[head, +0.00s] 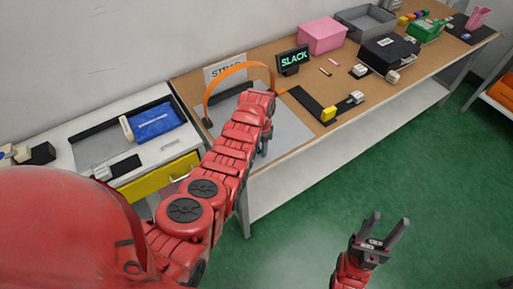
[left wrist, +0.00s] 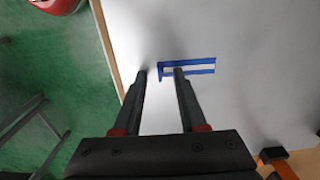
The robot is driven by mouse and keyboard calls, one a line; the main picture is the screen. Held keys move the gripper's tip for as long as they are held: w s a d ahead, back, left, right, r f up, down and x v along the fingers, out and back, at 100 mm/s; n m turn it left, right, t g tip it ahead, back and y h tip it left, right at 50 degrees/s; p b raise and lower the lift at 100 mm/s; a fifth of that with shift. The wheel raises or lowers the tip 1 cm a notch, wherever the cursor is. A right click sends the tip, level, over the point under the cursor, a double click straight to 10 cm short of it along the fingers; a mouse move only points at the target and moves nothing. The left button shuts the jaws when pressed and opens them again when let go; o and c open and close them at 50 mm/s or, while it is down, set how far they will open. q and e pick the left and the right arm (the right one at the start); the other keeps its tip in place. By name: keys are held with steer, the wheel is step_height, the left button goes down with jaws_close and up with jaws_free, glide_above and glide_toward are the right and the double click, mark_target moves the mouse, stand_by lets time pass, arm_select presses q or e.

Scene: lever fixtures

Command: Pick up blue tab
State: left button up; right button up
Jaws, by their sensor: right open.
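The blue tab (left wrist: 200,62) shows in the left wrist view as a blue-edged piece with a pale middle on a light grey mat (left wrist: 250,105). My left gripper (left wrist: 161,72) is open, with its fingertips on either side of the tab's left end. The right finger covers part of the tab. I cannot tell whether the fingers touch the tab or hover above it. In the head view my left gripper (head: 264,143) is over the grey mat, and my own arm hides the tab. My right gripper (head: 384,236) is open and empty over the green floor.
An orange strap (head: 238,67) arches over the mat before a sign (head: 225,70). A display reading SLACK (head: 293,58), a black strip with a yellow block (head: 328,114) and a pink box (head: 322,35) stand to the right. A blue pouch (head: 155,122) lies on the left bench.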

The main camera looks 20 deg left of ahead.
arm_select(q)
jaws_close()
steer(key=shift+r, duration=0.15)
stand_by(0.4)
